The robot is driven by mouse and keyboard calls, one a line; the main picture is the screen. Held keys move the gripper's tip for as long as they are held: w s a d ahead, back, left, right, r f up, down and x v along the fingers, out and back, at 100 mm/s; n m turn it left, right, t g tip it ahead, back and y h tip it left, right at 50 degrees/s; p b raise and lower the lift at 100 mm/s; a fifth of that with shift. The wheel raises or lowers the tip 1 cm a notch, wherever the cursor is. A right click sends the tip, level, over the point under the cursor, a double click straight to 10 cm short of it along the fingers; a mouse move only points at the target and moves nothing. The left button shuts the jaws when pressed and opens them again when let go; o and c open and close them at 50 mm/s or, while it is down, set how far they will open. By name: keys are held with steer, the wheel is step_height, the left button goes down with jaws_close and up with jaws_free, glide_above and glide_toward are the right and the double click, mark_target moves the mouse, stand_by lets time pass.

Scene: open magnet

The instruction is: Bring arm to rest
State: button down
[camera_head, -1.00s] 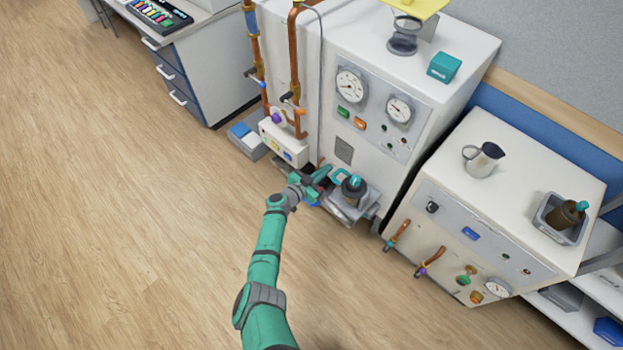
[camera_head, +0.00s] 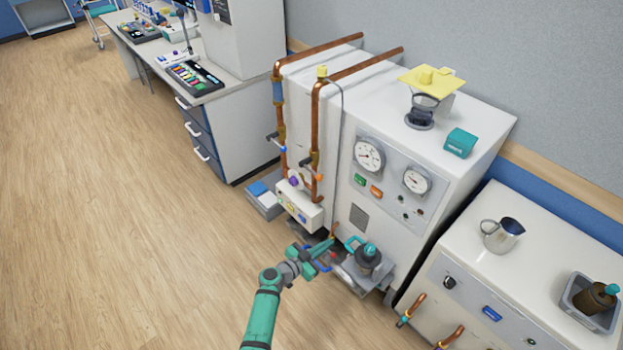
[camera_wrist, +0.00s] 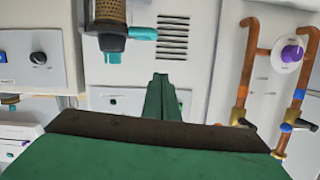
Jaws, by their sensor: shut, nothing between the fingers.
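My gripper (camera_head: 322,248) is at the end of my green arm, in front of the white cabinet (camera_head: 385,215) with the gauges. In the wrist view its green fingers (camera_wrist: 161,98) are together with nothing between them. The arm reaches up from the bottom of the head view. A dark pot with a teal handle (camera_head: 367,256) stands on a grey tray (camera_head: 352,278) just right of the gripper. I cannot tell from the head view how much space lies between gripper and tray.
Copper pipes (camera_head: 318,130) and a valve box (camera_head: 299,208) stand left of the cabinet. A second white cabinet (camera_head: 470,290) with a metal jug (camera_head: 501,235) is on the right. The wooden floor (camera_head: 130,240) on the left is clear.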

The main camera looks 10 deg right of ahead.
steer(key=s+d+r+n+t+h, duration=0.2)
steer(key=s+d+r+n+t, duration=0.15)
steer(key=d+r, duration=0.8)
steer(key=s+d+r+n+t+y, duration=0.35)
steer(key=s+r+t, duration=0.2)
steer(key=s, duration=0.25)
steer(key=s+a+r+n+g+y, duration=0.1)
steer(key=s+a+r+y, duration=0.1)
steer(key=s+a, duration=0.7)
steer(key=s+a+r+n+g+y, duration=0.1)
steer(key=s+a+r+n+y, duration=0.1)
steer(key=s+a+y, duration=0.3)
steer(key=s+a+r+n+y, duration=0.1)
steer(key=s+a+r+y, duration=0.1)
steer(key=s+a, duration=1.1)
steer(key=s+y, duration=0.1)
steer(key=s, duration=0.8)
steer(key=shift+n+g+y, duration=0.35)
steer(key=shift+n+g, duration=0.05)
